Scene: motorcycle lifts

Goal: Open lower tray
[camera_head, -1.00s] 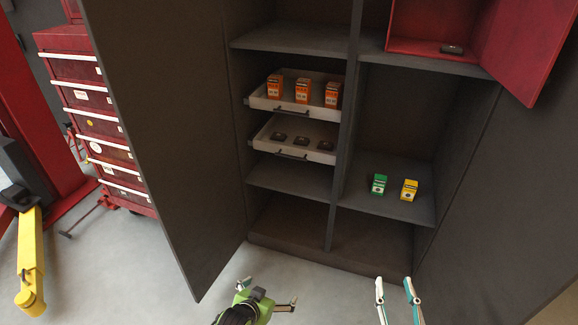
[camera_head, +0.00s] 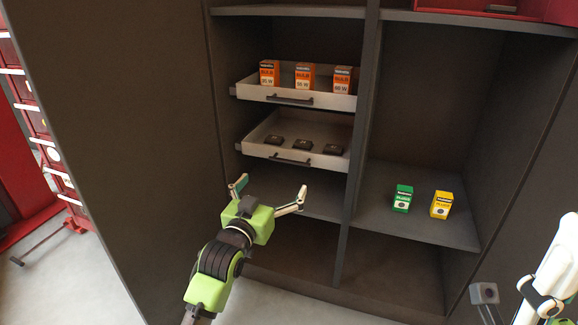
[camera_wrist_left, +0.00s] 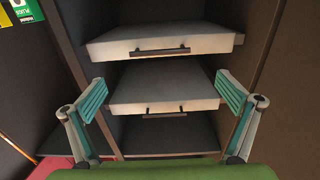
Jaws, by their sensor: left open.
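The lower tray (camera_head: 262,150) is a pale drawer with a dark bar handle (camera_head: 290,160), in the left side of the cabinet. It holds several small dark items and sticks out slightly. My left gripper (camera_head: 270,191) is open and empty, below and in front of this tray, apart from the handle. The left wrist view is upside down; there the lower tray (camera_wrist_left: 150,20) is the upper one in the picture, its handle (camera_wrist_left: 160,50) lying beyond the spread fingers (camera_wrist_left: 163,100). Part of my right gripper (camera_head: 525,300) shows at the bottom right; its jaws are unclear.
The upper tray (camera_head: 325,101) holds orange bulb boxes (camera_head: 305,76). Green (camera_head: 402,198) and yellow (camera_head: 441,205) boxes stand on the right shelf (camera_head: 385,222). The open cabinet door (camera_head: 130,150) stands close left of my left arm. A vertical divider (camera_head: 362,130) is right of the trays.

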